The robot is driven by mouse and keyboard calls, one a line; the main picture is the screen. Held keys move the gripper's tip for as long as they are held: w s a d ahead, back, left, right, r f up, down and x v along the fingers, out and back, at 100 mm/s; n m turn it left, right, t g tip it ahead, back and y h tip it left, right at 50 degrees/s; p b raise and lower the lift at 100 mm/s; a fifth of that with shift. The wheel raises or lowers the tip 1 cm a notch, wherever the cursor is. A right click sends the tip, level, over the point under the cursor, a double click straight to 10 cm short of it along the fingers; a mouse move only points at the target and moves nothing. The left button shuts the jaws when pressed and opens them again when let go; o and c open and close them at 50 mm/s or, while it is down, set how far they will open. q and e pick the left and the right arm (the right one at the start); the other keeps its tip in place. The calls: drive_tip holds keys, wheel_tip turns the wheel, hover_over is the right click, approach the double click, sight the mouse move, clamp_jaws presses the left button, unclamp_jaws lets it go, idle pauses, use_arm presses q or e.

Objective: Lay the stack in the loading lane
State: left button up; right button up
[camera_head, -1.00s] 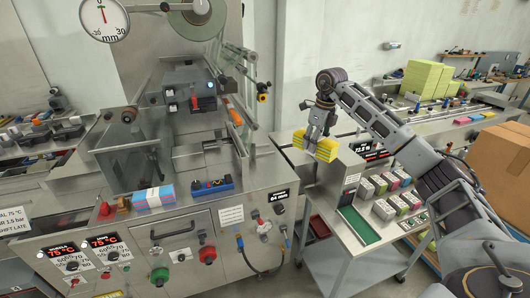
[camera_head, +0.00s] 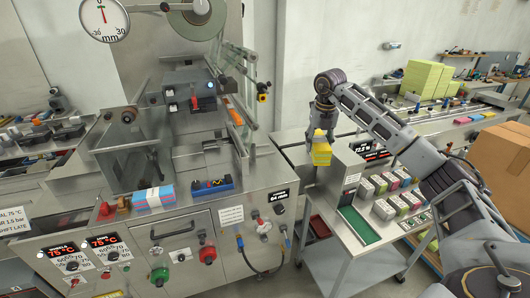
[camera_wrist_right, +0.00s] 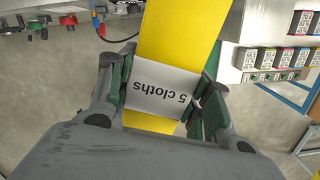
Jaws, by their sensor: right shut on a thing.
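A yellow cloth stack (camera_head: 321,154) is held in my right gripper (camera_head: 321,136), which is shut on it. In the right wrist view the yellow stack (camera_wrist_right: 180,30) has a white paper band (camera_wrist_right: 162,90) reading "5 cloths", with green finger pads on both sides of the band. In the head view the stack hangs over the area between the wrapping machine and the side cart, to the right of the machine. A steel channel that looks like the loading lane (camera_head: 207,159) lies on the machine top, left of the stack. My left gripper is not in view.
A pink, white and blue stack (camera_head: 153,198) and a blue device (camera_head: 212,187) sit on the machine's front ledge. Cardboard boxes (camera_head: 500,155) stand at the right.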

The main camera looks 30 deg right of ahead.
drive_tip(key=m, duration=0.8)
drive_tip(key=s+m+g, duration=0.1)
drive_tip(key=m, duration=0.4)
drive_tip(key=shift+d+h, duration=0.1)
drive_tip(key=shift+h, duration=0.3)
drive_tip(key=shift+m, duration=0.5)
drive_tip(key=shift+w+r, duration=0.1)
